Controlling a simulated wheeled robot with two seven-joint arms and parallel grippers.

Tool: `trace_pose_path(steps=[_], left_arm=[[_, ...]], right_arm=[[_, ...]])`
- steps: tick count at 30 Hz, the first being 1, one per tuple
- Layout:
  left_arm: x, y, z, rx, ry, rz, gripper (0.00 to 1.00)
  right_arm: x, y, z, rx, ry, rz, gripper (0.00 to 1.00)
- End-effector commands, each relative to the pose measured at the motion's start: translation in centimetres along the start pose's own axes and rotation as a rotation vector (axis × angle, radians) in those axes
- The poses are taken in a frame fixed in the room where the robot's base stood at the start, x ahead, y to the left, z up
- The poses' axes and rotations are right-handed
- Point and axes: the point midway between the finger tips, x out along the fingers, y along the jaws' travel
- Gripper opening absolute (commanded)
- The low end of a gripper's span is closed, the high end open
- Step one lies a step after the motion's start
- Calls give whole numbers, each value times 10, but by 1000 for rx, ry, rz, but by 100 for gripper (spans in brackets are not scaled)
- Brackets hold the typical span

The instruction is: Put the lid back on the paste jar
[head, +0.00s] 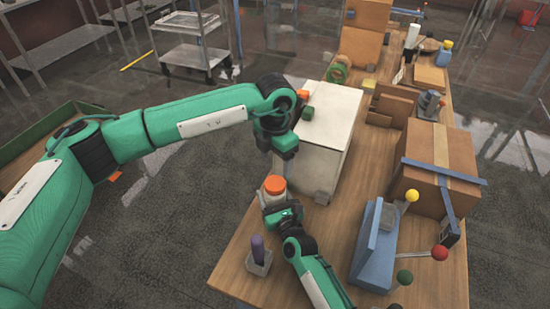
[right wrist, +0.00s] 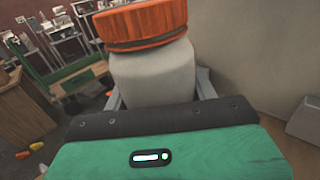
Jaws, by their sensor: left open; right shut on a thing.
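The paste jar is a whitish jar (right wrist: 152,76) with an orange lid (right wrist: 142,22) resting on its top in the right wrist view. In the head view the orange lid (head: 274,185) shows above the jar, near the table's left edge. I cannot tell whether the lid is screwed down. My right gripper (head: 274,202) is shut on the jar's body, with a finger on either side in the right wrist view. My left gripper (head: 285,151) is open and empty, pointing down above and slightly behind the jar, apart from the lid, beside the white box.
A large white box (head: 328,125) stands right behind the jar. A purple-handled item in a grey holder (head: 259,258) stands at the front left. A blue lever fixture (head: 375,245) and a cardboard box (head: 437,165) stand to the right. Bare wooden tabletop (head: 325,225) lies between.

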Motion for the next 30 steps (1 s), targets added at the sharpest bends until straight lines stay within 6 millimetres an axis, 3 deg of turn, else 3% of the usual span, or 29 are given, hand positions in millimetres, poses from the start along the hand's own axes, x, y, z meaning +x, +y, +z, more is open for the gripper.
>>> trace_pose_path(steps=[17,30], left_arm=[[1,0,0,-84,1,0,73],[60,0,0,-83,2,-1,73]], right_arm=[[0,0,0,0,1,0,0],[0,0,0,0,1,0,0]])
